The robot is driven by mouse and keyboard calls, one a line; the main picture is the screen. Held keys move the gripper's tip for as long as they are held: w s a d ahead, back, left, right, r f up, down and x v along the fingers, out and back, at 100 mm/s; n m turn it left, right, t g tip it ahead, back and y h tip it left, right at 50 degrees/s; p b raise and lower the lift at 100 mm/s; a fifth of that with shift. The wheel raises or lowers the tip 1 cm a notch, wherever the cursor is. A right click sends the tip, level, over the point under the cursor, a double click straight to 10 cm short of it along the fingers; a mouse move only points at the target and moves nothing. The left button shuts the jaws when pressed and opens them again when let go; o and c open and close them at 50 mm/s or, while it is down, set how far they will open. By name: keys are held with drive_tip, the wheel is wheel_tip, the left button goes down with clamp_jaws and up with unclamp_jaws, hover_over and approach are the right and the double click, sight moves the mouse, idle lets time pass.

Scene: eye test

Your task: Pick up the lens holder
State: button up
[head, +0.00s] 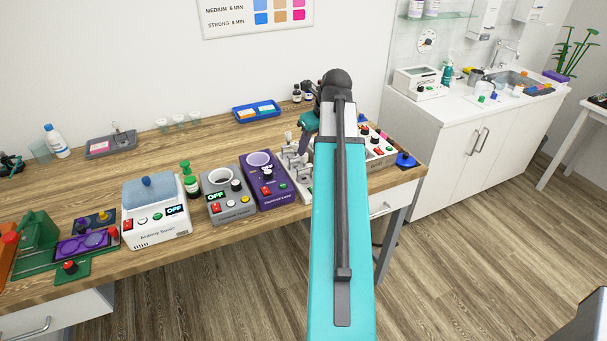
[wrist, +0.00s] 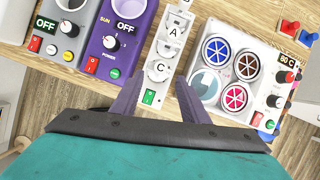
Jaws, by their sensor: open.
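A narrow white unit (wrist: 157,75) with round pieces marked A and C and a green switch runs up the middle of the wrist view. Grey metal holder-like pieces stand at this spot in the head view (head: 293,160), partly hidden by my arm. I cannot tell for certain which piece is the lens holder. My gripper (wrist: 162,84) is open, its two purple fingers apart on either side of the unit's near end, with nothing seen held between them. In the head view my gripper (head: 303,138) hangs over the right part of the bench, partly behind my arm.
A purple device (wrist: 118,35) stands left of the unit. A white box (wrist: 262,50) with several round coloured discs and knobs stands close on the right. A blue tray (head: 256,112) lies farther back. Bare wood (head: 215,138) lies behind the devices.

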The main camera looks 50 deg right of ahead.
sight(306, 156)
drive_tip(key=shift+x, duration=0.8)
drive_tip(key=shift+w+f, duration=0.1)
drive_tip(key=shift+w+p+x, duration=0.2)
drive_tip(key=shift+p+x, duration=0.65)
drive_tip(key=shift+x, duration=0.35)
drive_tip(key=shift+p+x, duration=0.3)
drive_tip(key=shift+x, duration=0.9)
drive_tip(key=shift+d, duration=0.15)
clamp_jaws()
